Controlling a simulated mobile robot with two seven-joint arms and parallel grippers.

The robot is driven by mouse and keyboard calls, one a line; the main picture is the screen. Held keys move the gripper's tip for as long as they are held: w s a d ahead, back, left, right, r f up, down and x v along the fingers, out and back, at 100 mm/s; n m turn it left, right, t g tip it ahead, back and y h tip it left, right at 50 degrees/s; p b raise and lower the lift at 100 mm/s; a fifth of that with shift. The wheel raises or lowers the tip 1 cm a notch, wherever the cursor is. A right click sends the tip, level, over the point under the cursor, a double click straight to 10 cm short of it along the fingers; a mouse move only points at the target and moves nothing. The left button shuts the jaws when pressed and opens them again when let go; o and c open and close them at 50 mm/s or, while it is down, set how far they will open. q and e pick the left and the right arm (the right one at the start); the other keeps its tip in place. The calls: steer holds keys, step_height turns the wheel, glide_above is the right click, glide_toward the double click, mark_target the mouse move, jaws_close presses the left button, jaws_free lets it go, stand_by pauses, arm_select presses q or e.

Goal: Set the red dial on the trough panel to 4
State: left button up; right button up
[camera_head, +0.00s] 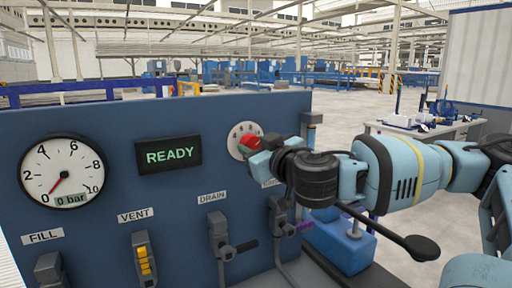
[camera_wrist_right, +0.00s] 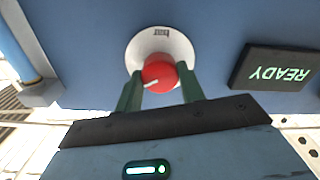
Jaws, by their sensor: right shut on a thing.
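The red dial (camera_head: 249,142) sits on a round white scale plate (camera_head: 236,146) at the right of the blue trough panel (camera_head: 100,125). Some small numerals show along the top of the plate. My right gripper (camera_head: 259,152) comes in from the right and covers part of the dial. In the right wrist view the green fingers of my right gripper (camera_wrist_right: 161,75) are shut on the red dial (camera_wrist_right: 160,70), one on each side. A white mark on the dial points to the left and slightly down there. I cannot read the number it points at. My left gripper is not in view.
A READY display (camera_head: 168,154) and a round gauge (camera_head: 62,178) reading 0 bar are left of the dial. Valve levers under labels FILL, VENT and DRAIN (camera_head: 219,238) stick out below. A workbench (camera_head: 425,127) stands farther back at right.

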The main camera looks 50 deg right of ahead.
steer(key=shift+n+b, duration=0.3)
steer(key=shift+n, duration=0.8)
steer(key=n, duration=0.2)
steer(key=shift+n, duration=0.3)
steer(key=n, duration=0.5)
steer(key=shift+b, duration=0.3)
steer(key=n, duration=0.4)
steer(key=shift+r, duration=0.1)
steer(key=n, duration=0.3)
steer(key=shift+n+p, duration=0.3)
steer(key=shift+n, duration=0.1)
steer(key=n, duration=0.6)
steer(key=shift+d, duration=0.1)
